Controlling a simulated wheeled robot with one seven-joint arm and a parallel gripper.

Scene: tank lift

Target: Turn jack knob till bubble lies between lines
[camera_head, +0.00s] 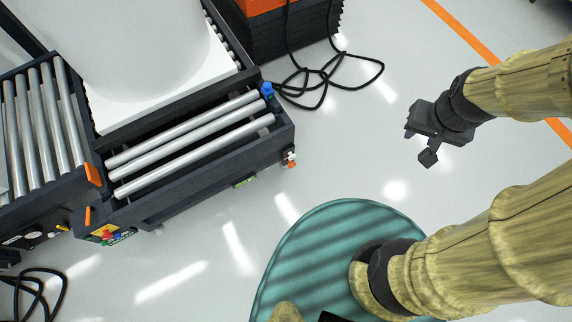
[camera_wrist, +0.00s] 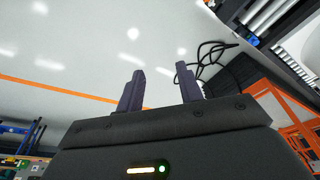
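A dark roller conveyor frame (camera_head: 200,178) stands at the left in the head view, with a large white tank (camera_head: 140,45) behind its rollers. A small blue knob (camera_head: 267,90) sits at its far right corner. A small yellow-green piece (camera_head: 243,181), perhaps the level vial, is on its front side; any bubble or lines are too small to tell. A small white and orange fitting (camera_head: 291,159) is at the near right corner. I cannot tell which part is the jack knob. My gripper (camera_head: 418,147) is to the right, apart from the frame. In the wrist view its fingers (camera_wrist: 160,80) are apart and empty.
Black cables (camera_head: 325,80) lie on the floor beside a dark stack with an orange top (camera_head: 262,5). Colored buttons (camera_head: 110,236) are at the frame's left end. Clear floor (camera_head: 345,140) lies between my gripper and the frame. An orange rack (camera_wrist: 285,120) shows in the wrist view.

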